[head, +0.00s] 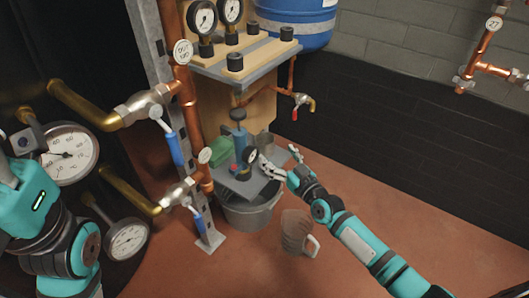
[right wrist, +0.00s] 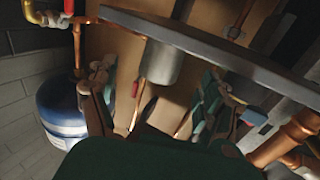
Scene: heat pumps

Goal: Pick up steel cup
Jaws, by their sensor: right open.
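The steel cup looks to be the grey metal cylinder (right wrist: 160,62) in the right wrist view, between and beyond my finger tips. In the head view a grey metal shape (head: 265,143), probably the same cup, stands at the back of the small platform, partly hidden. My right gripper (head: 281,160) is open and empty at the right edge of that platform, just in front of the cup. Its two fingers (right wrist: 158,92) are spread apart in the right wrist view, not touching the cylinder. My left arm shows at the left edge; its fingers are out of view.
The platform (head: 245,186) sits over a grey bucket (head: 250,218) and also holds a blue pump-like device (head: 239,140). A clear jug (head: 298,232) stands on the floor below my right arm. Copper pipes and gauges (head: 70,153) crowd the left. A wooden gauge bench (head: 235,55) overhangs behind.

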